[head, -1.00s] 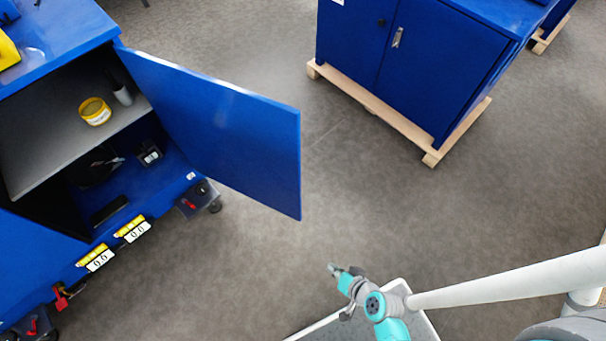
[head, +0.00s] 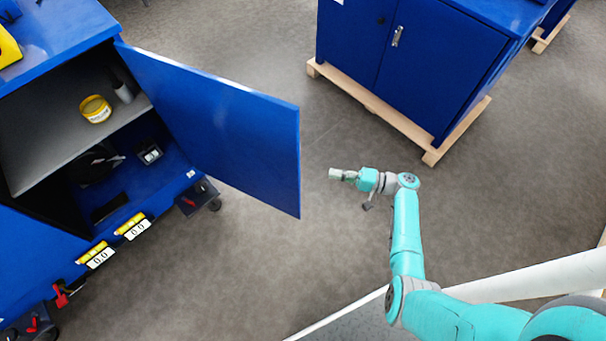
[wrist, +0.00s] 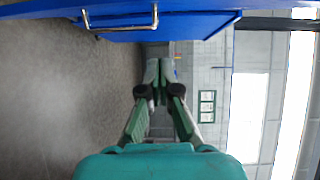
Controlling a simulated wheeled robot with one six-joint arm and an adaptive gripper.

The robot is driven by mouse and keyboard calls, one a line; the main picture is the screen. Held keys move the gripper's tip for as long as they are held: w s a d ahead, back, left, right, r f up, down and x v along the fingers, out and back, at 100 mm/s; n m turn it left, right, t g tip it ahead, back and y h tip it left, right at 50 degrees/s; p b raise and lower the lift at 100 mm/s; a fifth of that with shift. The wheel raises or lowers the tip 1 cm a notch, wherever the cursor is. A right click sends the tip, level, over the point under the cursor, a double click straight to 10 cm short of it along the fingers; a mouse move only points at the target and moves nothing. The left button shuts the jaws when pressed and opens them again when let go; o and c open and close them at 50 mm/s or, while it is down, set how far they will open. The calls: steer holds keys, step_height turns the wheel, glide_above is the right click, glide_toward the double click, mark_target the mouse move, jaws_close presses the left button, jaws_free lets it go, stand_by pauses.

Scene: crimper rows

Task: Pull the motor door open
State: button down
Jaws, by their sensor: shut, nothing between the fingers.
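A blue cabinet door (head: 222,130) stands swung wide open on the cabinet at the left of the head view. A blue panel with a metal bar handle (wrist: 126,22) crosses the top of the wrist view; I cannot tell for certain that it is this same door. My gripper (head: 335,174) is to the right of the door's free edge in the head view, apart from it. In the wrist view my gripper (wrist: 160,92) points ahead with its fingers close together and nothing between them.
The open cabinet has a grey shelf (head: 50,135) with a yellow tin (head: 95,109) on it. A second blue cabinet (head: 440,60), closed, stands on a wooden pallet (head: 380,112) at the back right. Grey floor (head: 260,260) lies clear between them.

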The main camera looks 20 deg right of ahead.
steer(key=w+a, duration=0.4)
steer(key=a, duration=0.6)
steer(key=shift+r, duration=0.4)
steer(key=shift+a, duration=0.1)
